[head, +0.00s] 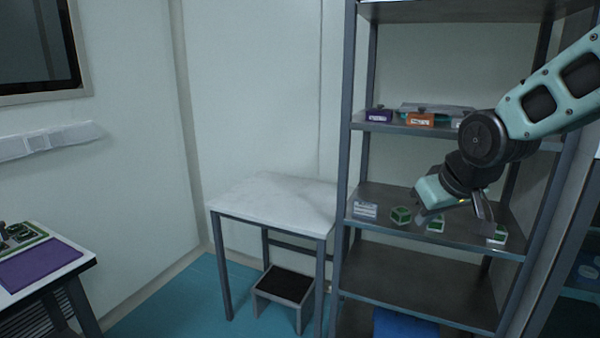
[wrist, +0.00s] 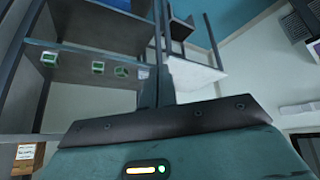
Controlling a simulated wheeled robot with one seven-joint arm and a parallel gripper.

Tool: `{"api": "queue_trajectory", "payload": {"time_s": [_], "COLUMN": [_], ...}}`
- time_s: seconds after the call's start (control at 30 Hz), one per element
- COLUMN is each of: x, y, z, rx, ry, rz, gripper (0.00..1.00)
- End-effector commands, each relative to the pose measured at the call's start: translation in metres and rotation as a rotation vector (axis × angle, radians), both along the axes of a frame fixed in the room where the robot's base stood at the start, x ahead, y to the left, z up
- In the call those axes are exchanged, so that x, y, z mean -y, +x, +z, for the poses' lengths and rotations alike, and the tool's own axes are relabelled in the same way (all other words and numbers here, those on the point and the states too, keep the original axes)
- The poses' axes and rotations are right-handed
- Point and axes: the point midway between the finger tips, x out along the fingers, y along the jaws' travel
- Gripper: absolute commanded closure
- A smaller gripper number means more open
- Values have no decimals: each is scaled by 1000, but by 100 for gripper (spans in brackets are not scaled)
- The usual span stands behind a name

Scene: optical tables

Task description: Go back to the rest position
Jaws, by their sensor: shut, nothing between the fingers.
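My gripper (head: 482,212) hangs from my bent arm at the right of the head view, in front of the shelf rack (head: 352,150). It is shut and empty. Its closed fingers also show in the wrist view (wrist: 160,88), pointing up in the picture. Behind and beside it in the head view, small green-and-white boxes (head: 401,215) stand on the middle shelf. Part of that shelf is hidden by my gripper. The same boxes show in the wrist view (wrist: 98,67), apart from the fingers.
Purple (head: 378,116) and orange (head: 420,120) boxes stand on the upper shelf. A bare white table (head: 275,200) stands left of the rack, with a step stool (head: 284,287) below. A bench with a purple mat (head: 40,265) is far left. Open floor (head: 170,305) lies between.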

Motion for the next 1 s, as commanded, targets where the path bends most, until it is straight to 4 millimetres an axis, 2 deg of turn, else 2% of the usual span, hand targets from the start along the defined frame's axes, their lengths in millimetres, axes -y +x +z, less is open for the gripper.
{"api": "queue_trajectory", "payload": {"time_s": [0.03,0.17,0.2,0.3,0.4,0.5,0.6,0.7,1.0], "x": [-21,-62,-72,-89,-97,-98,-97,-96,-96], "y": [-24,-87,-109,-162,-210,-246,-268,-278,-278], "z": [-12,-37,-45,-62,-76,-85,-90,-92,-92], "rx": [-48,-175,-215,-313,-398,-462,-503,-520,-522], "ry": [-2,-15,-23,-53,-88,-121,-143,-152,-152], "rz": [45,144,175,252,317,364,392,404,404], "gripper": [100,100,100,100,100,100,100,100,100]}}
